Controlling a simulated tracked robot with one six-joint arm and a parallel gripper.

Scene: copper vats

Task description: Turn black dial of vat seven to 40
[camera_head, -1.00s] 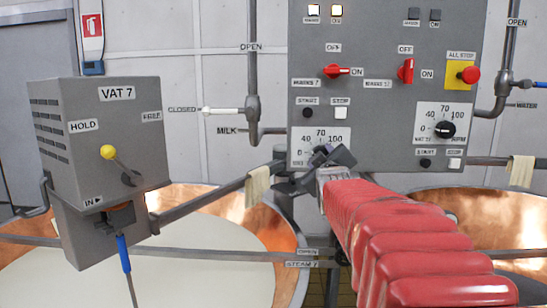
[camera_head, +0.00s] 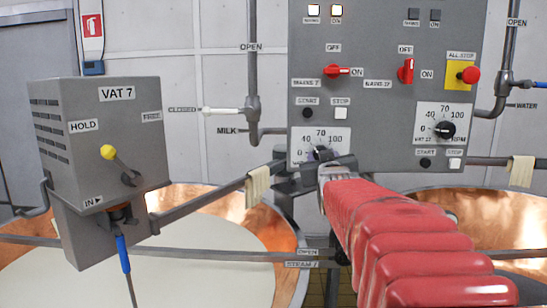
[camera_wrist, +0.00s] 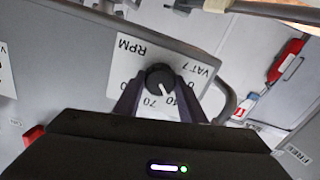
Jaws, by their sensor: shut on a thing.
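The black dial of vat seven (camera_head: 320,151) sits on a white scale plate (camera_head: 340,152) low on the left of the grey panel. My gripper (camera_head: 323,163) is in front of it and hides its lower part. In the wrist view the dial (camera_wrist: 158,75) lies between my two dark fingers (camera_wrist: 160,92), and my gripper is shut on it. The plate there reads VAT 7 and RPM and appears turned over.
A similar dial (camera_head: 444,129) is at the panel's right. Red switches (camera_head: 332,71) and a red stop button (camera_head: 469,75) are above. A grey VAT 7 box (camera_head: 100,150) with a yellow-knobbed lever stands left, over a copper vat (camera_head: 290,225) of white liquid.

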